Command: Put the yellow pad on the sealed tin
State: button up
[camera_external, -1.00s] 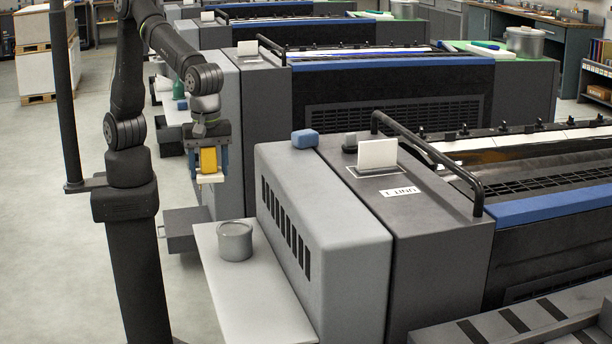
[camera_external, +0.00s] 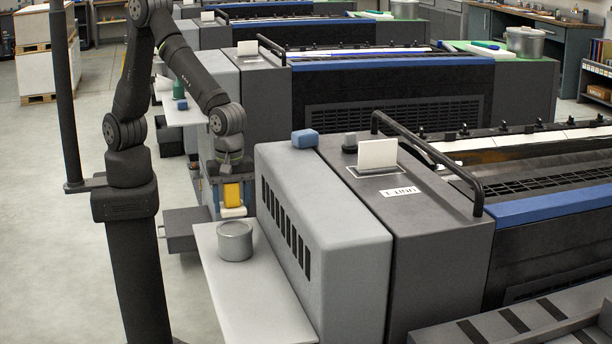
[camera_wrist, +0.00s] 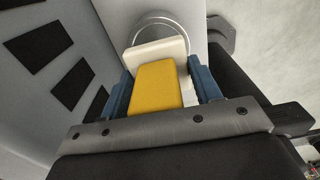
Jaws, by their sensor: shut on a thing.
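The yellow pad (camera_external: 233,194) is held between the blue fingers of my gripper (camera_external: 232,208). A pale block or plate (camera_external: 234,212) shows at its lower end. In the wrist view the yellow pad (camera_wrist: 156,86) fills the space between the two fingers of my gripper (camera_wrist: 160,80), with the pale part (camera_wrist: 155,52) beyond it. The grey lidded tin (camera_external: 235,242) stands upright on the light shelf (camera_external: 262,305). My gripper is above and behind the tin, apart from it. In the wrist view the tin's curved rim (camera_wrist: 163,16) shows partly behind the pale part.
The light grey vented housing (camera_external: 325,240) rises just right of the shelf and close to my gripper. A blue block (camera_external: 305,138) lies on its top. A dark open drawer or box (camera_external: 183,228) is left of the shelf. The front of the shelf is clear.

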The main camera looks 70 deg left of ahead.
aim_at(234, 228)
jog(key=shift+w+f, duration=0.1)
jog(key=shift+f, duration=1.95)
jog(key=shift+f, duration=0.2)
jog(key=o, duration=1)
jog(key=shift+r, duration=0.1)
notch_tip(234, 228, up, 12)
jog(key=shift+r, duration=0.1)
